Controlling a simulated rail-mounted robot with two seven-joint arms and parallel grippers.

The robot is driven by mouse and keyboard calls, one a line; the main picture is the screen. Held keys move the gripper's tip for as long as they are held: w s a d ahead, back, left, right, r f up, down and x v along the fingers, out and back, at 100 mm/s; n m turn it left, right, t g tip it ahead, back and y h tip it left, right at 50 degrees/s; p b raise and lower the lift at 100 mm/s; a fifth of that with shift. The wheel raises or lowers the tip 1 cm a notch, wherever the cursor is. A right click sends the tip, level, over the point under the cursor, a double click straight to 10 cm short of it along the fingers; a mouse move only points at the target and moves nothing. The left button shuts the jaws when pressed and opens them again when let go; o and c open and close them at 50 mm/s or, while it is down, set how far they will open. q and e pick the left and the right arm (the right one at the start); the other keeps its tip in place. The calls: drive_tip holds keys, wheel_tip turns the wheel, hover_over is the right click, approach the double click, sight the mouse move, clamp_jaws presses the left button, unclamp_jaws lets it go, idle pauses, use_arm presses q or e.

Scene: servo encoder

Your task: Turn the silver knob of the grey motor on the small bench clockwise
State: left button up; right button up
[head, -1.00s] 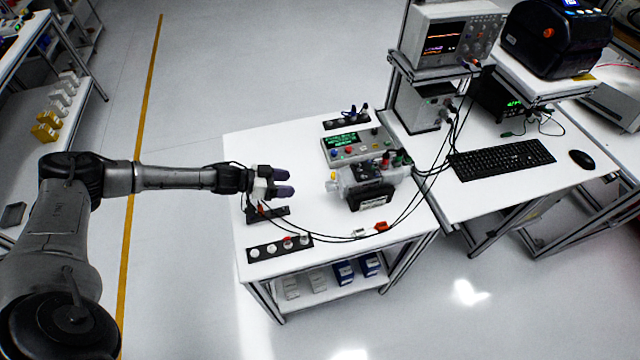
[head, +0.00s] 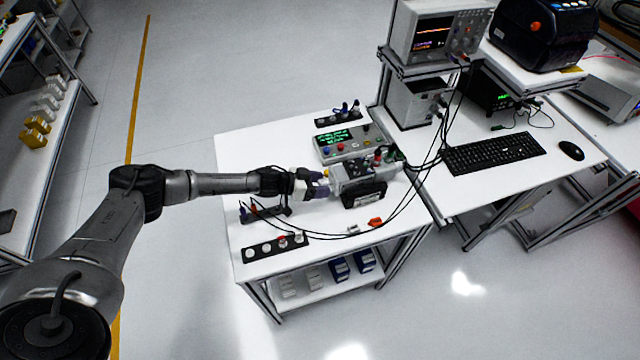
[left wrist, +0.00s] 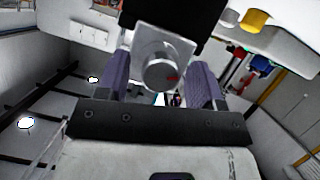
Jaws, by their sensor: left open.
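The grey motor (head: 352,172), with a dark block on its near side, sits on the small white bench (head: 240,160). My left gripper (head: 322,184) is at the motor's left end and hides most of the knob in the head view. Its two purple-grey fingers (left wrist: 162,84) stand open, one on each side of the knob, with a gap visible at both sides. My right gripper is out of view.
Behind the motor stands a grey control box (head: 349,145) with a green display. Black strips with plugs (head: 275,247) lie at the front left. Black cables (head: 408,192) loop around the motor's right side. A taller desk with a keyboard (head: 492,153) adjoins at right.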

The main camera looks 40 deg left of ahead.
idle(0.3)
use_arm(q)
drive_tip(key=c, duration=0.9)
